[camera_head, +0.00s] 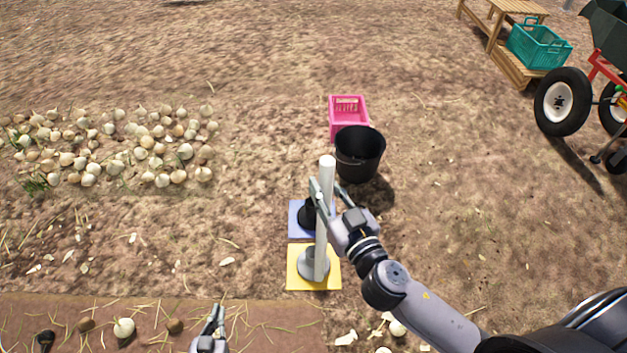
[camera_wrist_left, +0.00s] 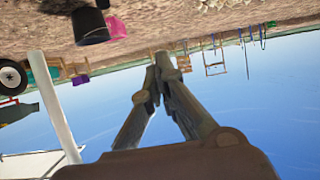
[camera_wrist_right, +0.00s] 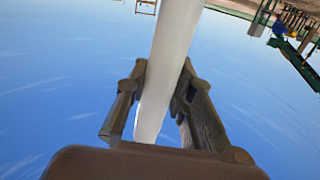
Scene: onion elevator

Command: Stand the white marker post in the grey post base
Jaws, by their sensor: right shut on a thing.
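The white marker post (camera_head: 327,178) stands near upright in the head view, held by my right gripper (camera_head: 318,202). The right wrist view shows the post (camera_wrist_right: 172,45) between the two fingers of my right gripper (camera_wrist_right: 160,95). The grey post base (camera_head: 304,266) sits on a yellow mat (camera_head: 297,284). The post's lower end overlaps the base's right side in the head view; I cannot tell whether it is in the base or above it. My left gripper (camera_head: 215,318) is low, left of the mats, with its fingertips together and empty (camera_wrist_left: 157,68).
A black base (camera_head: 306,216) sits on a blue mat (camera_head: 296,232) behind the yellow one. A black bucket (camera_head: 359,155) and pink crate (camera_head: 347,104) stand farther back. Onions (camera_head: 110,145) lie at left. A wheelbarrow (camera_head: 562,102) and teal crate (camera_head: 538,46) are at right.

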